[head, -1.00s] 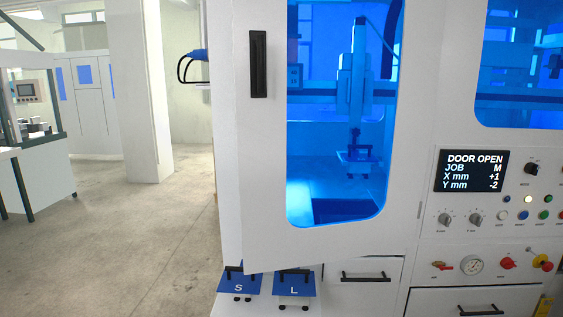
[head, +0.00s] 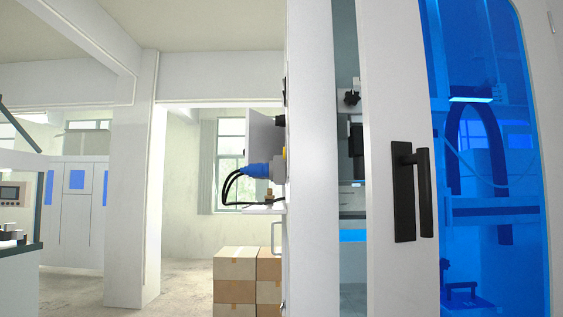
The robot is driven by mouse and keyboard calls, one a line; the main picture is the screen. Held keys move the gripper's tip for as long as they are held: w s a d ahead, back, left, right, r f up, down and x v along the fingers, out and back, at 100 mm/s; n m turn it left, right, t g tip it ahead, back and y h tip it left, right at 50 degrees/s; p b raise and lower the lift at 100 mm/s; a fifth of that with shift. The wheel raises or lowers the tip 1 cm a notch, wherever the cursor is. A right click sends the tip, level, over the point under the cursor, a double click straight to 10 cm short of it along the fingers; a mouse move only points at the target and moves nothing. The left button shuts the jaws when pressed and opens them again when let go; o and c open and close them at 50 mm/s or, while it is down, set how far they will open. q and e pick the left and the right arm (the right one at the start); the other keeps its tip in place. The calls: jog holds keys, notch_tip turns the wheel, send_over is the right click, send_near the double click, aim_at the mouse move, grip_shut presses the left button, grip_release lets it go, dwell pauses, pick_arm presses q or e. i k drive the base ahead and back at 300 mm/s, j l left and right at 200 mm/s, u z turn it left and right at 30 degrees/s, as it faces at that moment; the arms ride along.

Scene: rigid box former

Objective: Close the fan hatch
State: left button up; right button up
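A grey panel (head: 263,138) stands out from the left side of the white machine, seen at an angle, with a small dark knob on its left edge. It looks like an open hatch, but I cannot tell for certain that it is the fan hatch. No fan is visible. Neither of my grippers is in view.
A blue plug (head: 257,170) with black cables sticks out below the panel, above a small white shelf (head: 264,209). Cardboard boxes (head: 235,283) are stacked below. The machine's blue-windowed door (head: 387,265) stands ajar. Open floor (head: 185,290) lies to the left.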

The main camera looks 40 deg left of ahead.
aim_at(264, 140)
jog(key=j+z, duration=0.15)
jog(key=j, duration=2)
jog(key=j+z, duration=0.1)
jog(key=j, duration=2.05)
jog(key=k, duration=0.05)
